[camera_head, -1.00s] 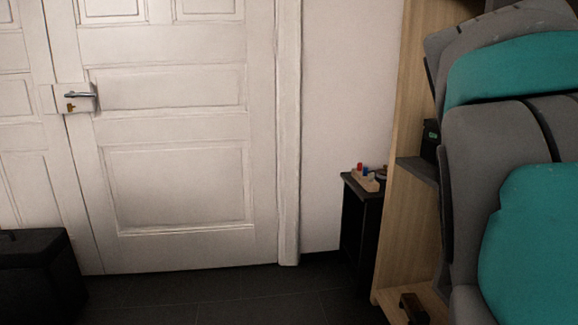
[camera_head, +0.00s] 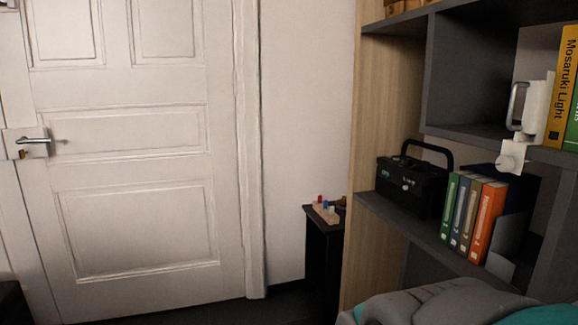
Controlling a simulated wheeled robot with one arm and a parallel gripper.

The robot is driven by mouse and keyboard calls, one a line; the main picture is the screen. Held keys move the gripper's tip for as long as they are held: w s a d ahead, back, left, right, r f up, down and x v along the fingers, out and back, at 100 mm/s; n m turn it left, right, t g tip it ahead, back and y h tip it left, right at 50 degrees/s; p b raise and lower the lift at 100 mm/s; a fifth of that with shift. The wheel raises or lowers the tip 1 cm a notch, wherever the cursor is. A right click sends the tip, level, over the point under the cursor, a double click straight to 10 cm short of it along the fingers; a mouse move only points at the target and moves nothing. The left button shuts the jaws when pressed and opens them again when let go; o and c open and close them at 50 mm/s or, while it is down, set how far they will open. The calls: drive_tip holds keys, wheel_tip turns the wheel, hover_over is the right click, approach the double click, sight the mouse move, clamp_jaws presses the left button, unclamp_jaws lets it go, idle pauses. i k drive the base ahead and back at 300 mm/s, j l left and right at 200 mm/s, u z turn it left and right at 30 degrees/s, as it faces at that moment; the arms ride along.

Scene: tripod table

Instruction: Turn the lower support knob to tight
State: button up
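I see no tripod and no knob that I can clearly name as the lower support knob. A small white fitting with a round knob (camera_head: 511,156) is at the front edge of the upper shelf at right. I cannot tell whether it belongs to the task. My gripper is not in view. Only a grey and teal part of my arm shows along the bottom right edge.
A bookcase (camera_head: 384,120) fills the right side. It holds a black box with a handle (camera_head: 412,185) and several binders (camera_head: 487,220). A small black side table (camera_head: 322,255) stands beside it. A closed white door (camera_head: 135,150) is at left.

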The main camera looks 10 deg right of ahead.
sight(503, 164)
drive_tip(key=i+l+z, duration=0.1)
drive_tip(key=z, duration=1.2)
drive_tip(key=l, duration=0.1)
